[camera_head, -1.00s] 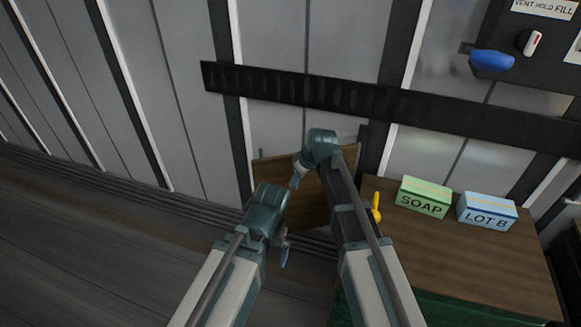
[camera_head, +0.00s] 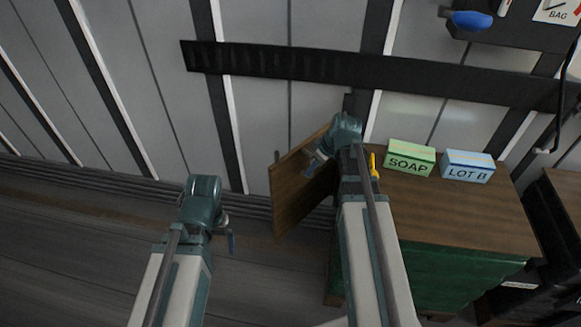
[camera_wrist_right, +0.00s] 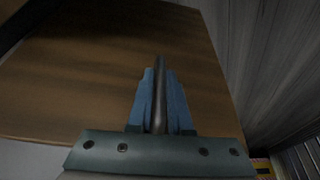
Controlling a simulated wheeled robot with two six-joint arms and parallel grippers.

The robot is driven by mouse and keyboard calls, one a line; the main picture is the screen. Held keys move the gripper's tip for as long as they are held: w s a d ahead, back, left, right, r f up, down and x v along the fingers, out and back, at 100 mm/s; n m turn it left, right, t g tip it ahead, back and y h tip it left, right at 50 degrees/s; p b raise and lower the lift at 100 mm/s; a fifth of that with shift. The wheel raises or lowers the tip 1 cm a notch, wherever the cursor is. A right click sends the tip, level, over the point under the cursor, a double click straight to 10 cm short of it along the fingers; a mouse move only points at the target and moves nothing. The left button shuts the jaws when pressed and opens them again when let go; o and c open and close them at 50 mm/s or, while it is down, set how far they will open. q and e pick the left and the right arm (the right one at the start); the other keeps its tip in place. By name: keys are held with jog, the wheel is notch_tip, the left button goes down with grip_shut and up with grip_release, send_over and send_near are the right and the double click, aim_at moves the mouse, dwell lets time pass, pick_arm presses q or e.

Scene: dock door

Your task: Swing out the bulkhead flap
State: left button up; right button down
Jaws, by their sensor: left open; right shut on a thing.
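The bulkhead flap (camera_head: 293,198) is a brown wooden panel, standing out at an angle from the wall left of the cabinet in the head view. It fills much of the right wrist view (camera_wrist_right: 90,70). My right gripper (camera_head: 315,163) is at its face, and its blue fingers (camera_wrist_right: 158,95) are shut on a thin grey bar handle (camera_wrist_right: 159,72) in the wrist view. My left gripper (camera_head: 231,241) is open and empty, left of the flap and apart from it. My right arm partly hides the flap's right side.
A wood-topped green cabinet (camera_head: 450,215) stands right of the flap, bearing a green SOAP box (camera_head: 411,158), a blue LOT B box (camera_head: 467,167) and a yellow object (camera_head: 373,166). A dark rail (camera_head: 290,66) crosses the wall. The floor at left (camera_head: 70,240) is clear.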

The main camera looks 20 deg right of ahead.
pick_arm(q)
jog(key=shift+s+a, duration=0.1)
jog(key=shift+a, duration=0.9)
pick_arm(e)
jog(key=shift+s+d, duration=0.25)
jog(key=shift+d, duration=0.05)
jog(key=c, duration=0.8)
grip_release()
jog(key=shift+c, duration=0.2)
pick_arm(q)
jog(key=shift+r, duration=0.15)
pick_arm(e)
jog(key=shift+r, duration=0.1)
pick_arm(q)
notch_tip(320, 180, up, 12)
jog(key=p, duration=1.2)
jog(key=shift+r+p, duration=0.25)
jog(key=shift+p, duration=0.15)
pick_arm(e)
jog(key=v, duration=1.3)
jog(key=shift+d+r, duration=0.15)
jog(key=shift+r, duration=0.15)
jog(key=shift+s, duration=0.1)
jog(key=shift+c, duration=0.2)
